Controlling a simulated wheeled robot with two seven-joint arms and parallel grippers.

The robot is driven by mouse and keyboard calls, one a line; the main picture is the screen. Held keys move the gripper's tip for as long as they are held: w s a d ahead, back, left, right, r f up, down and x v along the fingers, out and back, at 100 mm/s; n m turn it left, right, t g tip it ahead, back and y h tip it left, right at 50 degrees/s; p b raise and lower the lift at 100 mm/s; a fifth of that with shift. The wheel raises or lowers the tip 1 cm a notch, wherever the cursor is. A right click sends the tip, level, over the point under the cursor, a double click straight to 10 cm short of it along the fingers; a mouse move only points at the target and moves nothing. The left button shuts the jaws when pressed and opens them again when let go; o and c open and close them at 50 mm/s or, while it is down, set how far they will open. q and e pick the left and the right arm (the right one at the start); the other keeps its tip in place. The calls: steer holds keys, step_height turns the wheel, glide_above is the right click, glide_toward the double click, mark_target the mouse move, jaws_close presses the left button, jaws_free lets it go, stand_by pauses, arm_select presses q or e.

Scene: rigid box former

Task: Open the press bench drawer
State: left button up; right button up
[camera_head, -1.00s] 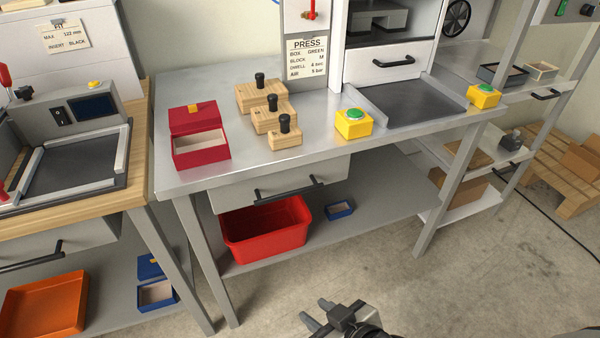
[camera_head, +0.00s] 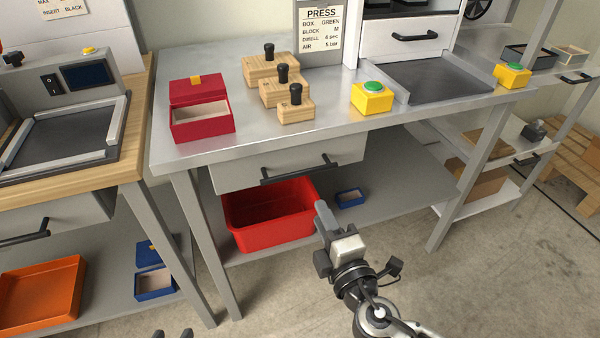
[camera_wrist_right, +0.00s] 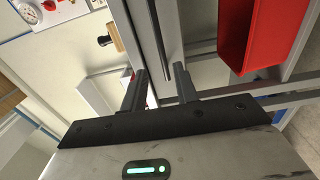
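The press bench drawer (camera_head: 235,172) is a grey front under the metal bench top, closed, with a black bar handle (camera_head: 300,170). My right gripper (camera_head: 321,210) is below and in front of the handle's right end, apart from it. In the right wrist view, its two fingers (camera_wrist_right: 161,85) are spread with nothing held. A dark bar that looks like the handle (camera_wrist_right: 157,40) runs between and beyond the fingertips there.
A red bin (camera_head: 268,215) and small blue box (camera_head: 349,197) sit on the shelf below the drawer. Bench legs (camera_head: 208,245) flank the space; floor in front is clear.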

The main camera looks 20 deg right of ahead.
steer(key=w, duration=0.8)
steer(key=w+p, duration=0.1)
steer(key=w, duration=0.4)
steer(key=shift+w+a, duration=0.1)
steer(key=shift+a, duration=0.15)
jaws_close()
